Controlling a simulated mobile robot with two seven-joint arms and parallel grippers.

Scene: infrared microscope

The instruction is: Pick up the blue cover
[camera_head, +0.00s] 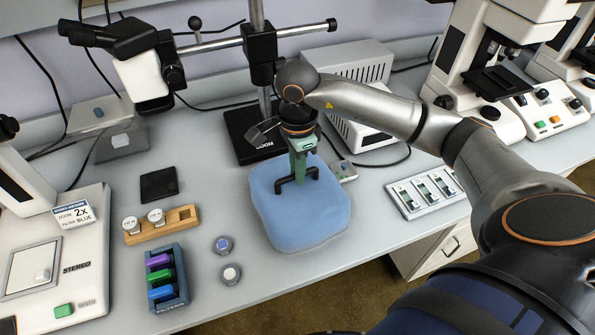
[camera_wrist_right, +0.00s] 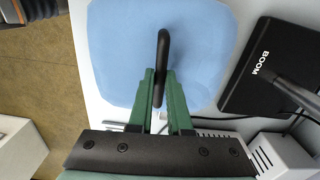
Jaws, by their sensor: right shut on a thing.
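The blue cover (camera_head: 290,225) is a soft-edged light blue block with a black handle (camera_head: 283,186) on top. It sits on the grey bench near the front edge. My right gripper (camera_head: 299,178) reaches down from above and is shut on the black handle. In the right wrist view the green fingers of the right gripper (camera_wrist_right: 161,85) close around the handle (camera_wrist_right: 163,55), with the blue cover (camera_wrist_right: 120,50) behind. I cannot tell whether the cover is touching the bench or slightly lifted. My left gripper is not in view.
The boom stand base (camera_head: 243,140) is just behind the cover. Two small round pieces (camera_head: 231,273) and a rack of coloured slides (camera_head: 166,278) lie to the left. A switch panel (camera_head: 427,191) is to the right. The bench's front edge is close to the cover.

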